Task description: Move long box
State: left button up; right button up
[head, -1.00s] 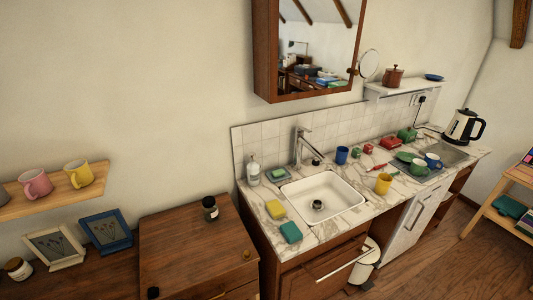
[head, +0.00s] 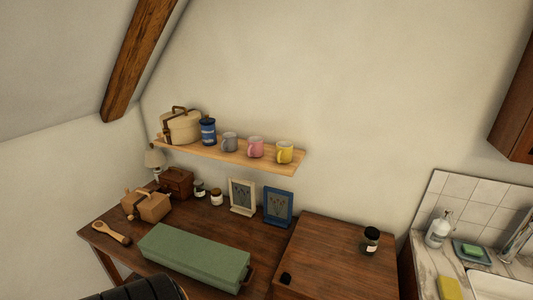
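A long green box (head: 194,256) with a handle at its right end lies on the dark wooden desk (head: 262,243), along the front edge. It is closed and looks free of other things on top. Neither of my grippers shows in the head view.
A chair back (head: 136,289) stands before the desk. A brush (head: 111,233), wooden boxes (head: 152,206), jars and picture frames (head: 278,207) stand around the box. A shelf (head: 228,154) with mugs hangs above. A raised cabinet top (head: 335,262) adjoins at right, then the sink counter.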

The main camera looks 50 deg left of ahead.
aim_at(225, 268)
jog(key=u, duration=2.3)
jog(key=i+l+z, duration=0.2)
jog(key=i, duration=0.15)
